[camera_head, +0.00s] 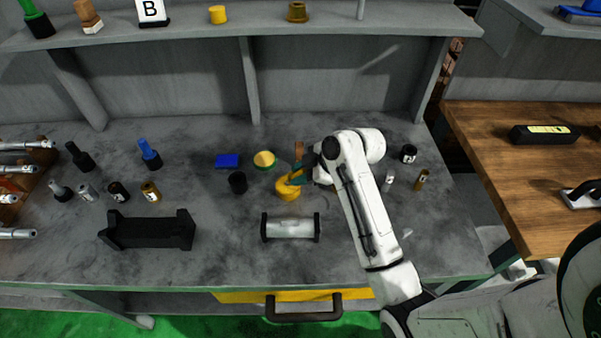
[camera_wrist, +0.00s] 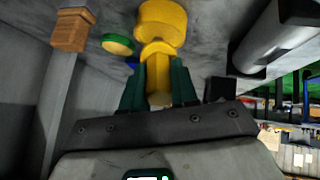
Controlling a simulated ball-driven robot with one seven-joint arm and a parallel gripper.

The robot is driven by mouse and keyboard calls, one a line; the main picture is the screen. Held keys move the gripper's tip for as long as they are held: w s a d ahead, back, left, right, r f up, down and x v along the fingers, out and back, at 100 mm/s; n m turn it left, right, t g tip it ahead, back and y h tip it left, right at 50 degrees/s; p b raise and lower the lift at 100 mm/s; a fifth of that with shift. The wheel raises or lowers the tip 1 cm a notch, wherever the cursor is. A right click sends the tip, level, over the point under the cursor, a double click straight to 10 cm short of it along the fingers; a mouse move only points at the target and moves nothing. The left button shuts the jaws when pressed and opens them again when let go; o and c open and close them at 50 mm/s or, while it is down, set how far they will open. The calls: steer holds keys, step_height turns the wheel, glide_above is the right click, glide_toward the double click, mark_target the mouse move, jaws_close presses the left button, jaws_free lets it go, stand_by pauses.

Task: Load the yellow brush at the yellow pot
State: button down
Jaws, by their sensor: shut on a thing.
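My gripper (camera_head: 297,177) is over the middle of the grey bench, with the arm reaching in from the right. In the wrist view its two dark green fingers (camera_wrist: 158,82) are shut on the yellow brush (camera_wrist: 158,67), around its narrow shaft. The yellow pot (camera_head: 287,191) stands on the bench just below the fingers. In the wrist view the yellow pot (camera_wrist: 162,22) is right beyond the brush's wider end. The brush end overlaps the pot's outline; I cannot tell whether it is inside or only touching. The brush's tip is hidden.
A green-rimmed yellow disc (camera_head: 264,160), a black cup (camera_head: 238,182) and a blue block (camera_head: 227,160) lie left of the pot. A grey cylinder in a black cradle (camera_head: 290,227) is in front. Small bottles (camera_head: 409,153) stand to the right.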

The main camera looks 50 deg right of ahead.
steer(key=shift+r+p, duration=3)
steer(key=shift+r, duration=0.5)
